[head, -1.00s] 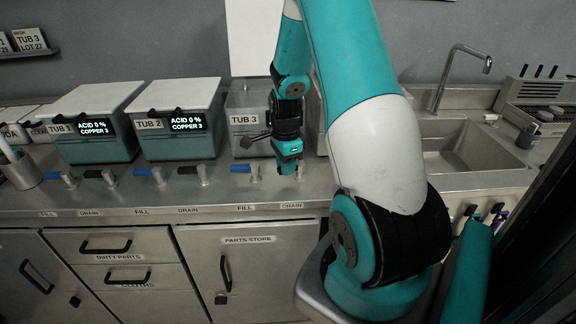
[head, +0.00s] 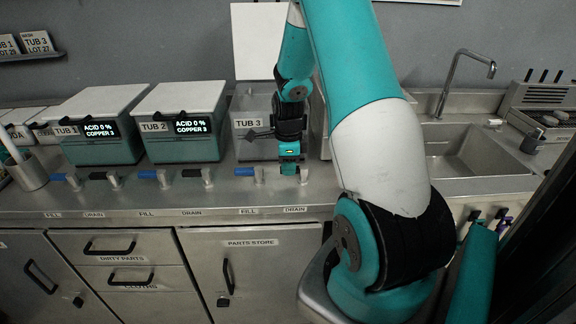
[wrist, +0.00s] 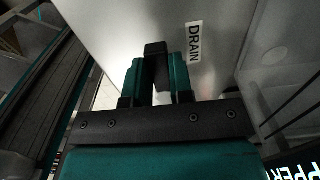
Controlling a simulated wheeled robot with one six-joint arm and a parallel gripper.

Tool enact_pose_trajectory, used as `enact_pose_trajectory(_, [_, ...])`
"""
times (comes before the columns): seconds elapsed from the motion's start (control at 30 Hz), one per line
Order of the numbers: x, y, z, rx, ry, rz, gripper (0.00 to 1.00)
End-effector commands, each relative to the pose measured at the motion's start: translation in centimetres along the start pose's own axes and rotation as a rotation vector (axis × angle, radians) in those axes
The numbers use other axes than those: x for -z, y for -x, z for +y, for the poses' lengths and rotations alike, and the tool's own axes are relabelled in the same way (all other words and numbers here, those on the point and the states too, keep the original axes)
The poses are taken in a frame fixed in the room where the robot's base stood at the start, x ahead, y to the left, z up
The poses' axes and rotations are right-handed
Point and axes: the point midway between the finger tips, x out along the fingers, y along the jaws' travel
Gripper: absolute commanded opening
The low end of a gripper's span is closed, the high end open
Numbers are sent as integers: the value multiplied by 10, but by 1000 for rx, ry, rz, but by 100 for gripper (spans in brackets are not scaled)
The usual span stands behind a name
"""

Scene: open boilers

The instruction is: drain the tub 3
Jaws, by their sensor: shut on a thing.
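Tub 3 (head: 246,145) stands on the steel counter, its label facing me and its white lid (head: 260,42) raised at the back. Its blue fill handle (head: 244,171) is left of my gripper. My gripper (head: 290,168) is low over the counter at the drain valve (head: 304,175), whose post shows just to its right. The wrist view shows the teal fingers shut on the black drain handle (wrist: 155,50), next to the DRAIN label (wrist: 194,42). In the head view my gripper hides most of this handle. The inside of tub 3 is not visible.
Tub 1 (head: 102,143) and tub 2 (head: 182,142) stand left with lids down; both displays read acid 0 %, copper 3. Their fill and drain handles line the counter front. A sink (head: 470,155) is at right. A cup (head: 28,172) stands far left.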

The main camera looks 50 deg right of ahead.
Motion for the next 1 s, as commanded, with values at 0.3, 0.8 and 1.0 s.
enact_pose_trajectory(0.3, [2, 0, 0, 0, -5, 4, 47])
enact_pose_trajectory(0.8, [0, 36, -1, 8, -1, 0, 47])
enact_pose_trajectory(1.0, [0, 88, -1, 9, -2, 0, 47])
